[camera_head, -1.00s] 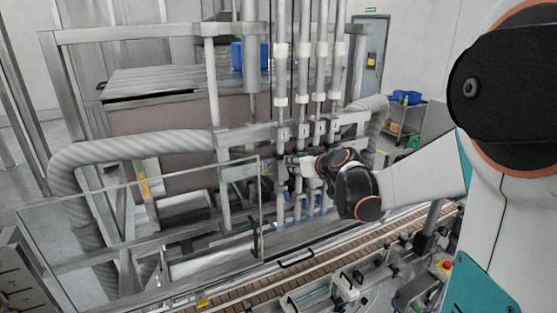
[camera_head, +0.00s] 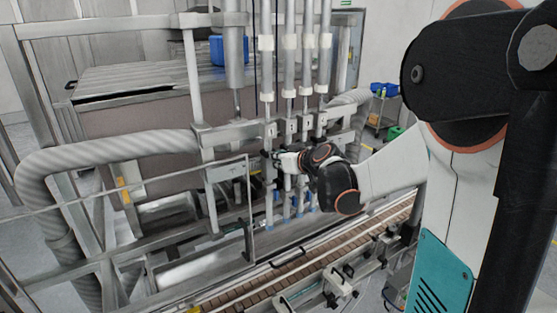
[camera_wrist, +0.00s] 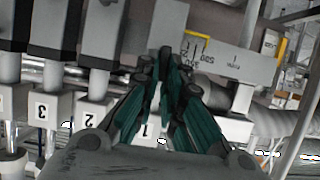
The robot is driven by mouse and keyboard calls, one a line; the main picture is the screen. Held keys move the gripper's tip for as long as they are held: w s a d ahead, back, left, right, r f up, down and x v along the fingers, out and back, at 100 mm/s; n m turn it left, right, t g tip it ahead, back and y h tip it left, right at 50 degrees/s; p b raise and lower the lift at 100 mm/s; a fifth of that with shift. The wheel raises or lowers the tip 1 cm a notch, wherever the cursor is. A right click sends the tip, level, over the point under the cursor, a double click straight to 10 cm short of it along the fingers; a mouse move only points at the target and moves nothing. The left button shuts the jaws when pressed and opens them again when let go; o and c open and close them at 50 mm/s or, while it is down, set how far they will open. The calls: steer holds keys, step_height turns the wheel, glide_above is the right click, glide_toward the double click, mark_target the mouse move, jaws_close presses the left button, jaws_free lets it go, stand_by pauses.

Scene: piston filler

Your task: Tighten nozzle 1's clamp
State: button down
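The nozzles hang in a row from a crossbar, held by numbered blocks. Nozzle 1's block (camera_head: 270,131) is the leftmost in the head view. In the wrist view the labels appear upside down, and label 1 (camera_wrist: 146,131) is partly covered by my fingers. My gripper (camera_head: 277,159) is just below block 1, against the nozzle row. In the wrist view its teal fingers (camera_wrist: 168,68) converge towards their tips beside block 1. Dark parts lie at the tips, and I cannot tell whether a clamp knob is between them. The clamp itself is not clearly visible.
Block 2 (camera_wrist: 88,121) and block 3 (camera_wrist: 43,110) stand close beside block 1. A conveyor (camera_head: 300,272) runs below the nozzles. A clear guard panel (camera_head: 130,235) stands at left front. A ribbed hose (camera_head: 110,155) joins the frame from the left.

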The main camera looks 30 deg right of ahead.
steer(key=shift+b, duration=0.3)
steer(key=shift+d+f+m+t+y+b, duration=0.4)
steer(key=shift+m+y+b, duration=0.75)
steer(key=shift+m+b, duration=1.2)
steer(key=shift+d+f+m+t+y+b, duration=0.45)
steer(key=shift+m+y+b, duration=0.75)
steer(key=shift+m+b, duration=1.1)
steer(key=shift+d+f+m+t+y+b, duration=0.2)
steer(key=shift+m+t+y+b, duration=0.35)
steer(key=shift+m+y+b, duration=1.2)
steer(key=shift+a+m+h+b, duration=0.1)
steer(key=shift+m+h+b, duration=0.4)
steer(key=shift+b, duration=0.45)
steer(key=c, duration=1.7)
jaws_free()
